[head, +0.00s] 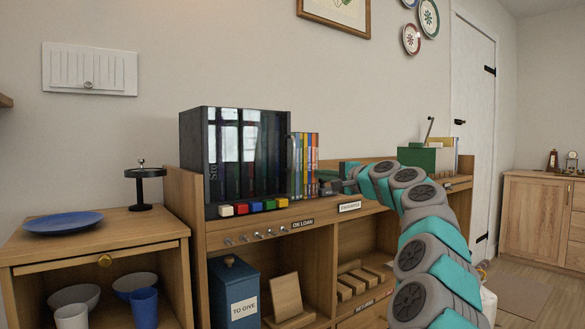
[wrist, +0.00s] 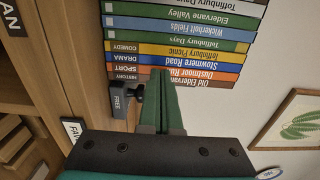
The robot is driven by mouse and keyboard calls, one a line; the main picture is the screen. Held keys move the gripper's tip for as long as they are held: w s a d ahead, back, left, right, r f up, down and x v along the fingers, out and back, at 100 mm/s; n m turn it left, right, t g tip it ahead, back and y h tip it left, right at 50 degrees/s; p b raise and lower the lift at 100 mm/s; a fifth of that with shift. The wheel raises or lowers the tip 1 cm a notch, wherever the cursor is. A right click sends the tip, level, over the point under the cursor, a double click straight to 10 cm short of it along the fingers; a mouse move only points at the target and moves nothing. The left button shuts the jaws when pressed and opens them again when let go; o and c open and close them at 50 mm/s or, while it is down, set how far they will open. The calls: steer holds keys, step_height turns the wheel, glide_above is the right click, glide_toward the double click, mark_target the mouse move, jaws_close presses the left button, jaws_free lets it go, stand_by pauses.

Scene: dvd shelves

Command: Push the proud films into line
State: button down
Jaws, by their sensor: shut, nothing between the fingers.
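A row of several films (head: 305,165) stands upright on the cabinet top in the head view, with green, blue, yellow and orange spines. In the wrist view their spines fill the upper middle, including Stowmere Road (wrist: 190,62), Toffinbury Picnic (wrist: 190,53) and Wickerholt Fields (wrist: 180,33). I cannot tell clearly which films stand proud. My gripper (wrist: 162,75) is shut and empty, its green fingers in front of the orange and blue end of the row. The fingers cover part of the lowest spines; touching or apart is unclear. In the head view my gripper (head: 343,181) is right of the films.
A dark block marked FREE (wrist: 122,99) stands close beside my fingers. A glossy dark case (head: 235,155) stands left of the films, with coloured blocks (head: 255,206) before it. A green box (head: 417,157) stands farther right. Open shelves lie below the cabinet top (head: 365,209).

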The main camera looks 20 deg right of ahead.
steer(key=b+v, duration=0.2)
steer(key=v, duration=0.8)
steer(key=shift+s, duration=0.3)
steer(key=shift+d, duration=0.1)
steer(key=s+a+f+n+g+y, duration=0.1)
steer(key=s+a+f+n+g, duration=0.15)
steer(key=a, duration=0.55)
steer(key=s+a+f+n+g+y, duration=0.1)
steer(key=s+a+f+n+g, duration=0.2)
steer(key=a, duration=0.5)
steer(key=s+a+f+n+g, duration=0.25)
steer(key=a+f, duration=0.25)
steer(key=a, duration=0.3)
steer(key=s+a+f+n+g, duration=0.2)
steer(key=s+a+f, duration=0.3)
steer(key=s+f, duration=0.2)
steer(key=s+a+f+n+g+h, duration=0.1)
steer(key=s+f+n+g+h, duration=0.25)
steer(key=s+f, duration=0.85)
steer(key=s+d+f+g+h, duration=0.2)
steer(key=s+d+f, duration=0.2)
steer(key=s+f, duration=0.3)
steer(key=s+d+f+g+h+p, duration=0.1)
steer(key=s+f, duration=0.6)
steer(key=s, duration=0.7)
steer(key=d+g+h, duration=0.1)
steer(key=d+g, duration=0.1)
steer(key=d, duration=0.1)
steer(key=shift+h, duration=0.35)
